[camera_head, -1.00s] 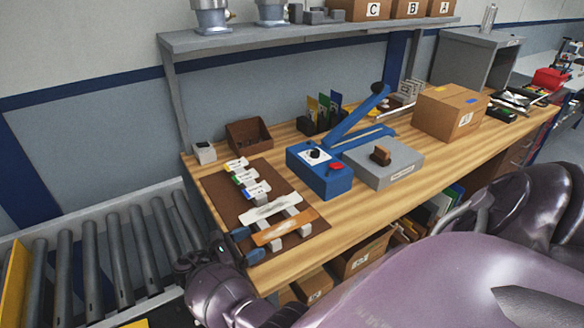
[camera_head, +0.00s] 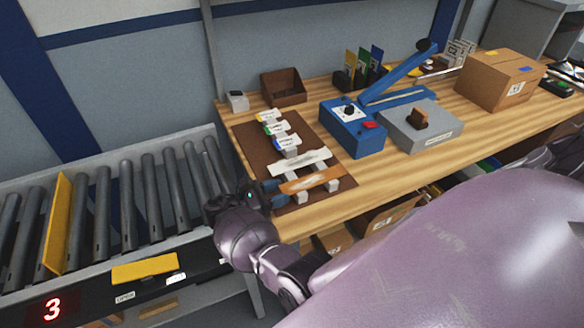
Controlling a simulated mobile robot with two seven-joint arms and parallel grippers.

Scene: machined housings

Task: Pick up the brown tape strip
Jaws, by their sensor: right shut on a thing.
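The brown tape strip (camera_head: 318,178) is a long, flat orange-brown piece with a pale patch along its middle. It lies across small pale blocks near the front of a dark brown mat (camera_head: 252,133) on the wooden bench. My right gripper (camera_head: 277,193) is at the strip's left end, with its blue fingers shut on that end. The fingers' exact contact is too small to make out. A white strip (camera_head: 300,161) lies just behind the brown one. My left gripper is not in view.
Labelled pale tags (camera_head: 287,143) stand in a row on the mat. A blue lever machine (camera_head: 352,138), a grey box (camera_head: 425,135) and a cardboard box (camera_head: 498,82) are to the right. A roller conveyor (camera_head: 120,205) borders the bench on the left.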

